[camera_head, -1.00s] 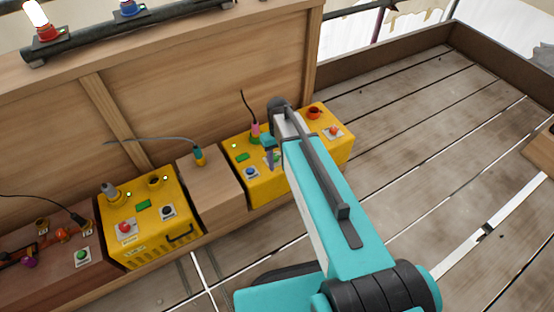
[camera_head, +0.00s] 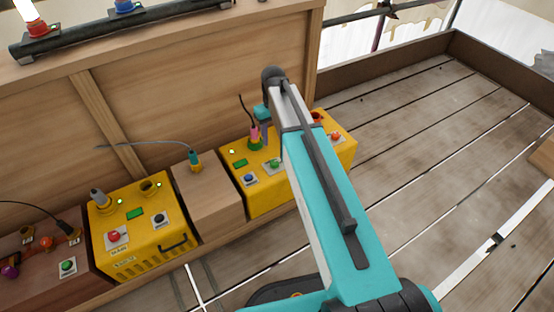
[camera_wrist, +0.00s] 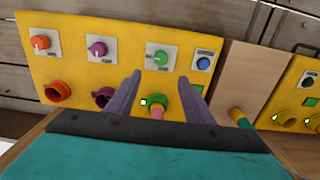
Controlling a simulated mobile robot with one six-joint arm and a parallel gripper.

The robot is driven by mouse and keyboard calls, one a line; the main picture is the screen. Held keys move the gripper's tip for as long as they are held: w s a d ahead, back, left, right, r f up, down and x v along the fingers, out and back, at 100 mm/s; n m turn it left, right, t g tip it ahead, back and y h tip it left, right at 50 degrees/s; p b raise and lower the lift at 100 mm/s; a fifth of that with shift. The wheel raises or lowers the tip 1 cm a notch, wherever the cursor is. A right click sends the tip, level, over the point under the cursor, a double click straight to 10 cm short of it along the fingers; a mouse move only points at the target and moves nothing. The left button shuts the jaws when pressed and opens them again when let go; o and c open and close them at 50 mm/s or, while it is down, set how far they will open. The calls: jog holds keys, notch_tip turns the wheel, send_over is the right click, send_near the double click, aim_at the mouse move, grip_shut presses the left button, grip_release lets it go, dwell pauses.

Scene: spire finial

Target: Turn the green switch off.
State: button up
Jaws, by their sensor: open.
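The green switch (camera_wrist: 160,57) is a round knob on a white plate on the yellow box (camera_wrist: 75,75). It also shows in the head view (camera_head: 274,164), just left of my arm. In the wrist view its pointer seems to face left, but I cannot tell whether it is on or off. My gripper (camera_wrist: 160,76) is open and empty. Its two purple-grey fingers reach toward the green switch, one on each side in the picture, apparently apart from it. In the head view my arm hides part of the box.
Orange (camera_wrist: 40,43), purple (camera_wrist: 97,48) and blue (camera_wrist: 204,63) controls flank the green switch. A pink plug (camera_wrist: 157,112) stands in a green socket between my fingers in the wrist view. Another green button (camera_head: 67,265) is on the brown box at left. A wooden wall rises behind.

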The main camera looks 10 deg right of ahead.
aim_at(275, 161)
notch_tip(275, 161, down, 14)
jog(key=b, duration=0.4)
dwell(0.5)
jog(key=shift+r, duration=0.1)
jog(key=c, duration=1)
jog(key=shift+d, duration=0.45)
jog(key=shift+c, duration=0.2)
jog(key=shift+a, duration=0.25)
